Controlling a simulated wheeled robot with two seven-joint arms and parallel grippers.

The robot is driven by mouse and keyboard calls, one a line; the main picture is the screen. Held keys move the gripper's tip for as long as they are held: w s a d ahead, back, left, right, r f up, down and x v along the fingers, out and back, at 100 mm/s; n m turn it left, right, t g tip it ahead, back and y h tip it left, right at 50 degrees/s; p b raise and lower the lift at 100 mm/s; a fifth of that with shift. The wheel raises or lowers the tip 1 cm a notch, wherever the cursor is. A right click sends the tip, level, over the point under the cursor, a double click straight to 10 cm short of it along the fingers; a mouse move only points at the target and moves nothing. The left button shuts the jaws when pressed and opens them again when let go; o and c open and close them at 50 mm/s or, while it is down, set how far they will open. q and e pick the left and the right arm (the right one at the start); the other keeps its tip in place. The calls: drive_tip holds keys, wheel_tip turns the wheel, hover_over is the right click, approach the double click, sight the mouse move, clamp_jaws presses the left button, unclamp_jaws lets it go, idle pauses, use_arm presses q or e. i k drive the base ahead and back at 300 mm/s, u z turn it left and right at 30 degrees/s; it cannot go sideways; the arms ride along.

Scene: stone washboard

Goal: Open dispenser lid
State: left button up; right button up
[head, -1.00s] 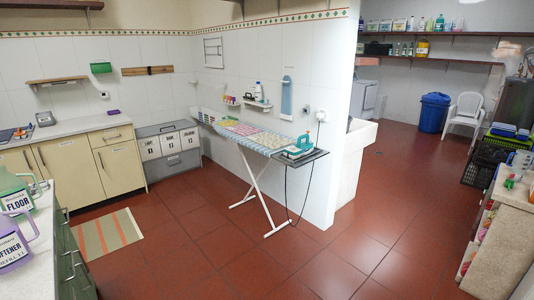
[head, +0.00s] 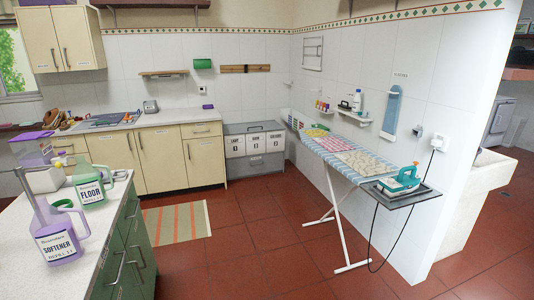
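A clear container with a purple lid (head: 32,136) stands at the left edge of the head view on the near counter. Its lid looks shut, and its lower part is partly hidden by a white box. I cannot tell for sure that it is the dispenser. A purple softener jug (head: 62,232) stands in front on the same counter, with a green floor-cleaner jug (head: 90,188) behind it to the right. Neither of my grippers is in view.
The near counter (head: 100,238) has green drawers with handles facing the aisle. An ironing board (head: 325,152) with a teal iron (head: 400,180) and hanging cord stands at right. A striped rug (head: 176,222) lies on the red tiles; the floor between is clear.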

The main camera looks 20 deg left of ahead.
sight(32, 136)
drive_tip(key=u, duration=1.2)
drive_tip(key=i, duration=1.05)
drive_tip(key=u, duration=0.95)
